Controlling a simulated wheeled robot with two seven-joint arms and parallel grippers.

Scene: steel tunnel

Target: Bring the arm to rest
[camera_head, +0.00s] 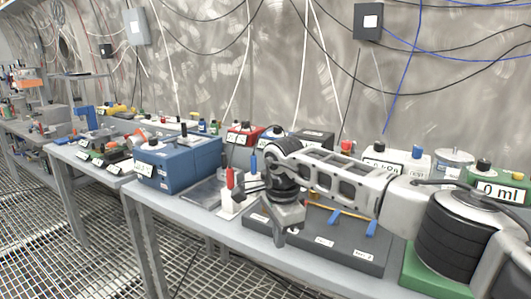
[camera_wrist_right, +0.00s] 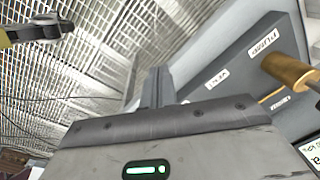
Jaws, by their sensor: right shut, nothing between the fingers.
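My right arm (camera_head: 330,172) comes in from the right over the workbench, bent down at the wrist. My right gripper (camera_head: 280,238) points down near the bench's front edge, beside the dark grey board. In the right wrist view its fingers (camera_wrist_right: 158,86) are together with nothing between them, and the green light on its body glows. My left gripper is not in view.
The dark board (camera_head: 315,238) with white labels lies on the grey bench (camera_head: 150,206). A blue box (camera_head: 180,165) stands to the left. Red and blue upright handles (camera_head: 230,180) are close to the wrist. Open grating floor (camera_head: 60,255) lies in front.

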